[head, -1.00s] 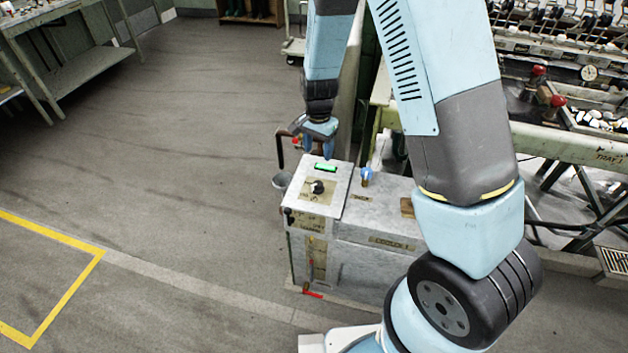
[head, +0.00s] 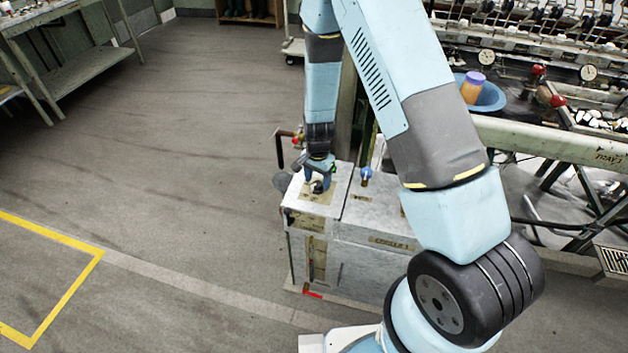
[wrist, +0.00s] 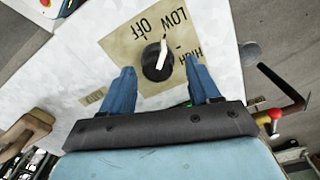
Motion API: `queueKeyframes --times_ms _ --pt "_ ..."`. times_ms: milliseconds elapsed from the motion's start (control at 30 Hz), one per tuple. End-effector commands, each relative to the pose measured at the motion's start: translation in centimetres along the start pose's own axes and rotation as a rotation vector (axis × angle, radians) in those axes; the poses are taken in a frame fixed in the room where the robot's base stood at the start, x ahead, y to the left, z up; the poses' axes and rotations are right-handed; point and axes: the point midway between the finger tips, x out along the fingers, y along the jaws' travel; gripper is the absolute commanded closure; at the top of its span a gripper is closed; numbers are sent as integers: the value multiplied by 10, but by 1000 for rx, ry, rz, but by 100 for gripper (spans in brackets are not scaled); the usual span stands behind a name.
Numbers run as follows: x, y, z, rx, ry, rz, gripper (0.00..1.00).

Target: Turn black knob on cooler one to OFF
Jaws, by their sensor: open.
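The cooler (head: 365,215) is a pale metal box with a label on its front that seems to read COOLER 1. Its black knob (wrist: 153,65) has a white pointer and sits on a tan plate (wrist: 120,45) marked OFF, LOW and HIGH. The pointer points up in the wrist view, roughly towards LOW. My gripper (wrist: 162,72) is open, with one blue finger on each side of the knob and the tips close to it. I cannot tell whether they touch it. In the head view my gripper (head: 318,187) is over the plate and mostly hides the knob.
A bench with a blue basin (head: 490,97) is at right. The floor at left is clear.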

Motion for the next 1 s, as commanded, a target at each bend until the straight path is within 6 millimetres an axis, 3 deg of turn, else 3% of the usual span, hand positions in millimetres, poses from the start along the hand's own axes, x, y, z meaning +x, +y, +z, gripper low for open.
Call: queueKeyframes --times_ms 367,967,1000 --pt "5 0 0 -1 0 -1 39" --pt "5 -2 1 -2 1 -3 94" --pt "5 -13 10 -7 1 -4 93"
